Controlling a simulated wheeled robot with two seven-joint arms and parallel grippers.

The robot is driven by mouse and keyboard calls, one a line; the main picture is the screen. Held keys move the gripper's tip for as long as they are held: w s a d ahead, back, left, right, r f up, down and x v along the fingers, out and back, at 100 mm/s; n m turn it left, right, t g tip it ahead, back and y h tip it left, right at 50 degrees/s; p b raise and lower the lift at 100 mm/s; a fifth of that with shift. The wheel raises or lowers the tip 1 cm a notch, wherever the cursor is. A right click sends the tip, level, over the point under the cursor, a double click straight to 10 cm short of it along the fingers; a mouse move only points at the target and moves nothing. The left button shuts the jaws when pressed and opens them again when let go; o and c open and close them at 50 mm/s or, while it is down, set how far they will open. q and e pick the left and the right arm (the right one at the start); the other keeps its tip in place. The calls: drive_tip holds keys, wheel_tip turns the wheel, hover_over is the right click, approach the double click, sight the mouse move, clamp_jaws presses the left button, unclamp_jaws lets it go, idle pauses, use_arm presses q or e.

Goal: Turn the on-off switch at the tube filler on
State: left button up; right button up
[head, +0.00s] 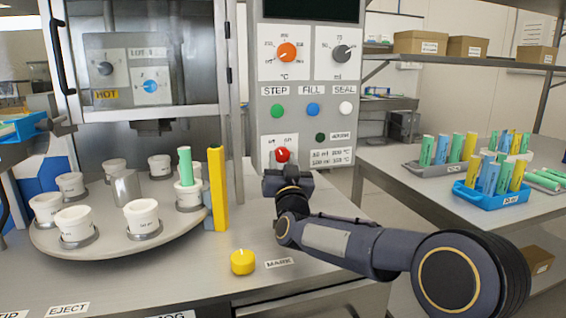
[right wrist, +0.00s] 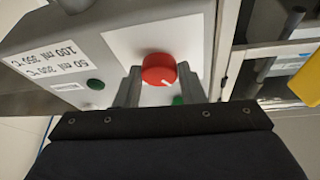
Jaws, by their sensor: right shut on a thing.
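The on-off switch is a red round knob (head: 282,155) on a white plate low on the front of the grey tube filler panel (head: 262,110). Two small labels sit above it, too small to read surely. In the right wrist view the red knob (right wrist: 160,68) has a white pointer mark toward the lower right, which looks like upper left in the head view. My right gripper (head: 285,172) is at the knob from the front. In the right wrist view its fingers (right wrist: 159,88) are on both sides of the knob, shut on it. My left gripper is not in view.
Above the switch are green, blue and white buttons (head: 313,109) and orange and grey dials (head: 287,52). A round turntable (head: 110,242) with white cups stands left. A yellow strip (head: 217,190) and a yellow knob (head: 243,262) are near. Tube racks (head: 490,196) stand on the right table.

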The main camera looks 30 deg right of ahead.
drive_tip(key=shift+m+h, duration=0.4)
drive_tip(key=shift+m, duration=0.1)
drive_tip(key=m+g, duration=0.1)
drive_tip(key=m, duration=0.1)
drive_tip(key=shift+a+m+h, duration=0.1)
drive_tip(key=shift+m+h, duration=0.2)
drive_tip(key=shift+h, duration=0.1)
drive_tip(key=m, duration=0.1)
drive_tip(key=m+g+h, duration=0.1)
drive_tip(key=m, duration=0.1)
drive_tip(key=shift+a+r+m+g, duration=0.1)
drive_tip(key=shift+r+m+g, duration=0.05)
drive_tip(key=shift+m+g, duration=0.15)
drive_tip(key=m+g+p, duration=0.1)
drive_tip(key=m, duration=0.1)
drive_tip(key=m+h+p, duration=0.1)
drive_tip(key=m, duration=0.1)
drive_tip(key=shift+r+g, duration=0.2)
drive_tip(key=shift+g, duration=0.2)
drive_tip(key=shift+a+m+g+p, duration=0.1)
drive_tip(key=shift+m+g+p, duration=0.65)
drive_tip(key=shift+m, duration=1.05)
drive_tip(key=o, duration=1)
